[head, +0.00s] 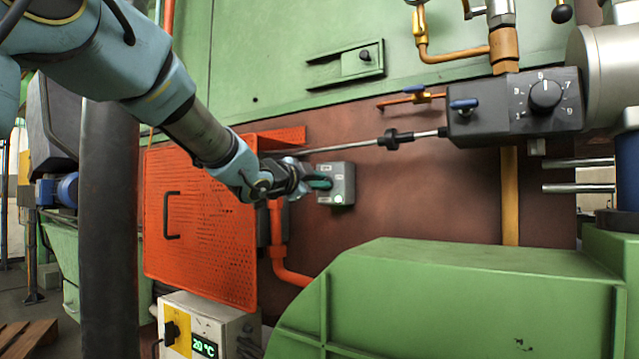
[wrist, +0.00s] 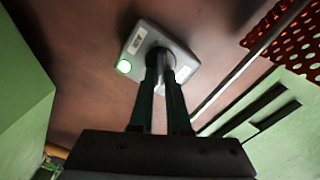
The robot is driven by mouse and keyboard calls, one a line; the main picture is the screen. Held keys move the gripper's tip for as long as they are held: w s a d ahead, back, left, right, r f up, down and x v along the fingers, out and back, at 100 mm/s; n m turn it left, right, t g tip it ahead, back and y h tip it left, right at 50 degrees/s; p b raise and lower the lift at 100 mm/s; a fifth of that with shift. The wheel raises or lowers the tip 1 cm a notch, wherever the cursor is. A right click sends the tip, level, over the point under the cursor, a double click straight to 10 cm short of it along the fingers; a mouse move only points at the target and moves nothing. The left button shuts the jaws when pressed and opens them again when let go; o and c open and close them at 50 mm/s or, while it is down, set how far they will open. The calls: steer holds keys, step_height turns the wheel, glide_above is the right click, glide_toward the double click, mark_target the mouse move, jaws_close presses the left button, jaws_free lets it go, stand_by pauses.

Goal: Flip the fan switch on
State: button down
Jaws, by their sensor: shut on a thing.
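The fan switch is a small grey box (head: 346,178) on the brown wall, right of the orange perforated guard. It has a pale label and a glowing pale-green lamp (head: 338,199) at its lower part. The lamp also shows at the box's left corner in the wrist view (wrist: 123,67). My gripper (head: 326,184) is at the box's front face. In the wrist view its two dark fingers (wrist: 163,62) reach the box with a narrow gap between them. They are shut on the switch lever, which the fingers mostly hide; its position cannot be told.
The orange guard (head: 205,225) with a black handle stands left of the switch. A metal rod (head: 350,147) runs above the box to a black dial unit (head: 515,105). A green housing (head: 450,290) fills the lower right. A white temperature controller (head: 205,325) is below.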

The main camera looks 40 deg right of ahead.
steer(key=c, duration=0.9)
jaws_free()
steer(key=shift+a, duration=0.1)
steer(key=b+v, duration=0.1)
steer(key=v, duration=0.9)
steer(key=shift+s+a, duration=0.1)
steer(key=shift+a, duration=0.15)
steer(key=shift+s, duration=0.1)
